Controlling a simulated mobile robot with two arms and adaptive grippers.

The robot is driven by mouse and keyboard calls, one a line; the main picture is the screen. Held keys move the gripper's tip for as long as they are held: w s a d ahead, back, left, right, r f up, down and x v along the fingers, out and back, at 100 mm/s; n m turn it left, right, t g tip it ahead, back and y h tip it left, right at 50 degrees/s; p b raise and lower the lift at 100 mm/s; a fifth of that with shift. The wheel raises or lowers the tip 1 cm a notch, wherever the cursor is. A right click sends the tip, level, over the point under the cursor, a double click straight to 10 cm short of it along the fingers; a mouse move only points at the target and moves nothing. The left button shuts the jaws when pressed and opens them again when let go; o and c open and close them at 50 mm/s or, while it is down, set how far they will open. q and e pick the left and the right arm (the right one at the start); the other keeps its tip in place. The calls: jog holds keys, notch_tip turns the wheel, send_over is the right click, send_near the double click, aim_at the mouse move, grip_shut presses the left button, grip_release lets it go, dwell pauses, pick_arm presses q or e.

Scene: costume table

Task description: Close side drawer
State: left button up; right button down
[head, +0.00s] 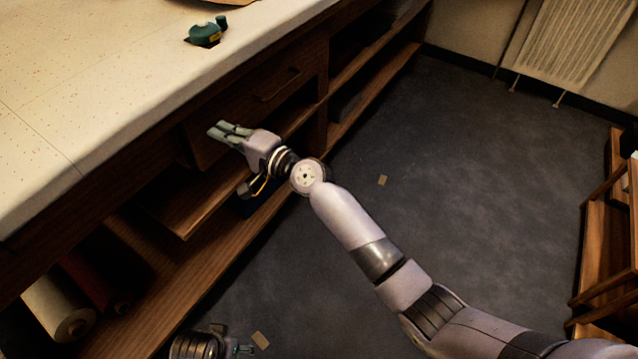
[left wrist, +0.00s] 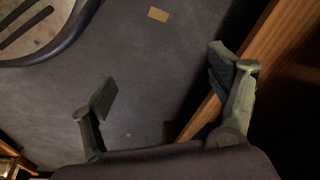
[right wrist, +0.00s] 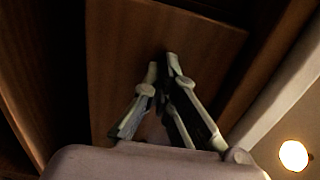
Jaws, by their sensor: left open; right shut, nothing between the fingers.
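The side drawer (head: 245,100) is in the long wooden table's side, with a dark bar handle (head: 277,86) on its front. How far it stands out is hard to tell. My right gripper (head: 222,130) is shut and empty, with its fingertips at the left end of the drawer front. In the right wrist view the closed fingers (right wrist: 168,62) point at a brown wooden panel (right wrist: 135,45); contact is unclear. My left gripper (left wrist: 160,95) is open and empty, above the floor beside a wooden edge. Only part of it shows at the bottom of the head view.
Open shelves (head: 215,200) lie below the drawer, with fabric rolls (head: 60,310) at lower left. A green object (head: 206,33) sits on the pale tabletop (head: 90,95). A wooden rack (head: 610,230) stands far right. The grey floor (head: 470,170) between is mostly clear.

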pick_arm(q)
jog(key=shift+w+a+r, duration=0.15)
jog(key=shift+w+r, duration=0.05)
jog(key=shift+r, duration=0.45)
jog(key=shift+w+a+r, duration=0.1)
jog(key=shift+w+r, duration=0.05)
jog(key=shift+r, duration=0.45)
pick_arm(e)
jog(key=shift+r+x, duration=0.25)
jog(key=shift+x, duration=0.75)
